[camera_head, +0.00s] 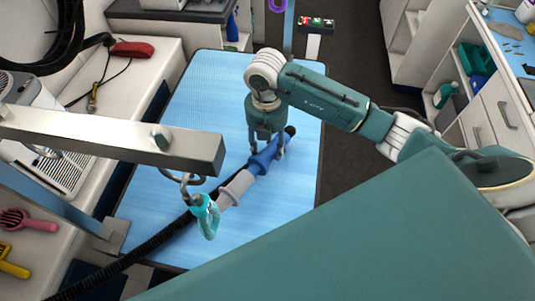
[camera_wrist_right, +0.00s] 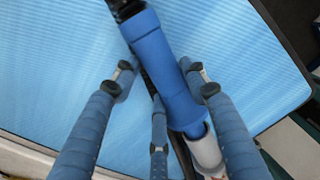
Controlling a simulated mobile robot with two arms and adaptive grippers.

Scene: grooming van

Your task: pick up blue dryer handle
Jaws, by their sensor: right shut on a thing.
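The blue dryer handle (camera_head: 263,160) lies slanted over the light blue table mat (camera_head: 210,85), with a dark tip at its upper right end and a grey section (camera_head: 236,187) at its lower left. My right gripper (camera_head: 267,152) points down from above and is shut on the handle. In the right wrist view the blue handle (camera_wrist_right: 163,62) runs between the fingers of the gripper (camera_wrist_right: 162,78). I cannot tell whether the handle touches the mat. My left gripper is out of view.
A black hose (camera_head: 130,262) runs from the grey section to the lower left. A metal bar (camera_head: 115,135) crosses above the mat, with a teal loop (camera_head: 208,215) hanging near the grey section. A pink brush (camera_head: 28,221) lies on the left counter. The mat's upper part is clear.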

